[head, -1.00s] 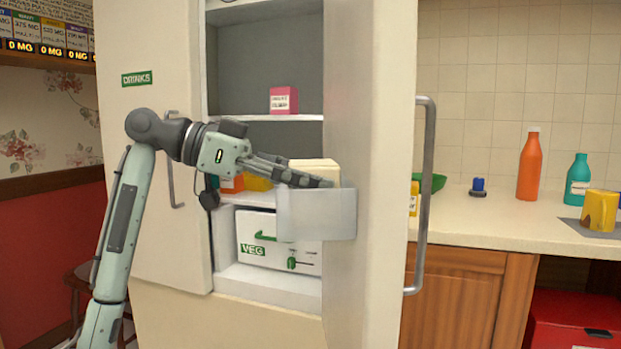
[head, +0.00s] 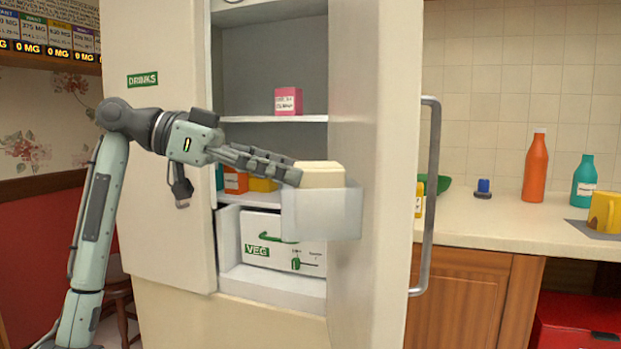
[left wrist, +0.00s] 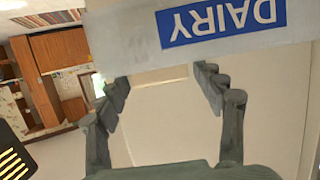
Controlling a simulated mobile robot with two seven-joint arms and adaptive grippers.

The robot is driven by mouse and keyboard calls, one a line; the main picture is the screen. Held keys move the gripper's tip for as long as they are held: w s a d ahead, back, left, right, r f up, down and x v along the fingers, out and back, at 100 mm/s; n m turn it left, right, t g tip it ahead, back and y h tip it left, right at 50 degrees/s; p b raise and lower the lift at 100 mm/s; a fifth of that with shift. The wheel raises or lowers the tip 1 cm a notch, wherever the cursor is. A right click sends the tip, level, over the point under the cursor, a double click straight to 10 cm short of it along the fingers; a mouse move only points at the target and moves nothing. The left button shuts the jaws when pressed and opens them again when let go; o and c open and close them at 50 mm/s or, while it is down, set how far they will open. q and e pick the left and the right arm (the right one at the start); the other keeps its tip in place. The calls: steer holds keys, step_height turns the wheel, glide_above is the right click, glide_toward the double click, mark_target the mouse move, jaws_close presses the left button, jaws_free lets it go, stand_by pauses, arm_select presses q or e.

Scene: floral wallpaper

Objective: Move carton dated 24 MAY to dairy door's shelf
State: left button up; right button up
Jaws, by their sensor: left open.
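A cream carton (head: 320,174) sits in the pale translucent shelf bin (head: 325,217) on the inside of the open fridge door. Its lower part is behind the bin's front, and no date is readable on it. My left gripper (head: 293,172) is open at the carton's left side, its fingers pointing right toward it. In the left wrist view, my left gripper (left wrist: 165,90) has its fingers spread apart, and the bin's blue DAIRY label (left wrist: 220,20) shows upside down beyond them. My right gripper is not in view.
The open fridge door (head: 375,120) has a long handle (head: 432,190). Inside the fridge are a pink carton (head: 288,101), an orange carton (head: 236,181), a yellow one (head: 263,185) and a VEG drawer (head: 265,250). Bottles stand on the counter (head: 480,215) at right.

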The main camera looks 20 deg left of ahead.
arm_select(q)
steer(key=v, duration=0.7)
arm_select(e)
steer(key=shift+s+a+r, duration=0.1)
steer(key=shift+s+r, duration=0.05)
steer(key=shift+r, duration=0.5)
